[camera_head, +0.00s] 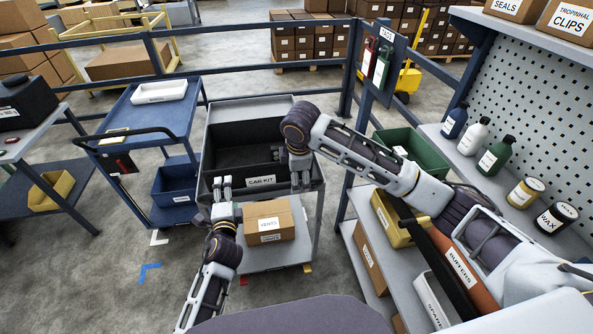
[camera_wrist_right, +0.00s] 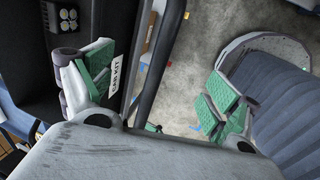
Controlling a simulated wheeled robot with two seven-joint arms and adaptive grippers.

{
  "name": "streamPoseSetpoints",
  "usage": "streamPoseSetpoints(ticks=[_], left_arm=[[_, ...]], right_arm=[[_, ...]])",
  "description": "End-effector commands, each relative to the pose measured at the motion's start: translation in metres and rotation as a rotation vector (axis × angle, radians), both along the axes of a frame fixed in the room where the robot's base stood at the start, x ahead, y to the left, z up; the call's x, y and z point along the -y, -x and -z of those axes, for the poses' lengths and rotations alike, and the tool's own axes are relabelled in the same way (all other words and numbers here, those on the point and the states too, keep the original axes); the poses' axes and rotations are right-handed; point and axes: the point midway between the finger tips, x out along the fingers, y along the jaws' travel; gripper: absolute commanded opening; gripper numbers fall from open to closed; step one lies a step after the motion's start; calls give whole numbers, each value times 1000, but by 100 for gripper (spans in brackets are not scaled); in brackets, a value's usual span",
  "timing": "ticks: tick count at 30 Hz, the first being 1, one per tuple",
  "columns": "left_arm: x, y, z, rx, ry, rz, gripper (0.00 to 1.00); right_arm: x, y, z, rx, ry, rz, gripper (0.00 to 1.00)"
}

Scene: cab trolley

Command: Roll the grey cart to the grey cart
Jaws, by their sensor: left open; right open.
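The grey cart (camera_head: 280,258) stands in front of me, with a dark open bin labelled CAB KIT (camera_head: 225,152) at its top. A cardboard box labelled VENTS (camera_head: 266,221) sits on its lower deck. My left gripper (camera_head: 222,184) is open at the cart's near side, left of the label. My right gripper (camera_head: 301,180) is open at the near side, right of the label. In the right wrist view, a dark bar (camera_wrist_right: 166,50) runs between its open fingers (camera_wrist_right: 155,80). I cannot tell whether the fingers touch it. No second grey cart is clearly visible.
A blue cart (camera_head: 125,128) stands close on the left. A shelf unit (camera_head: 450,152) with bottles and bins stands on the right. A blue rail (camera_head: 235,75) crosses behind.

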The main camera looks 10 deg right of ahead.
Motion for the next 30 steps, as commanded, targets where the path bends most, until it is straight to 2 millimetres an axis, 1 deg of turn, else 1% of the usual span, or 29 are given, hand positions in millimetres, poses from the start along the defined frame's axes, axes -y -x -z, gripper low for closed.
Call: streamPoseSetpoints(ticks=[9, 15, 21, 29, 30], left_arm=[[0, 0, 0, 0, 0, 0, 89], [0, 0, 0, 0, 0, 0, 89], [0, 0, 0, 0, 0, 0, 89], [0, 0, 0, 0, 0, 0, 89], [0, 0, 0, 0, 0, 0, 84]], right_arm=[[0, -10, 42, -3, 1, 1, 89], [-1, -16, 62, -1, 0, 0, 89], [0, -18, 71, -1, 0, 0, 89], [0, -18, 71, 0, 0, 0, 89], [0, -18, 71, 0, 0, 0, 89]])
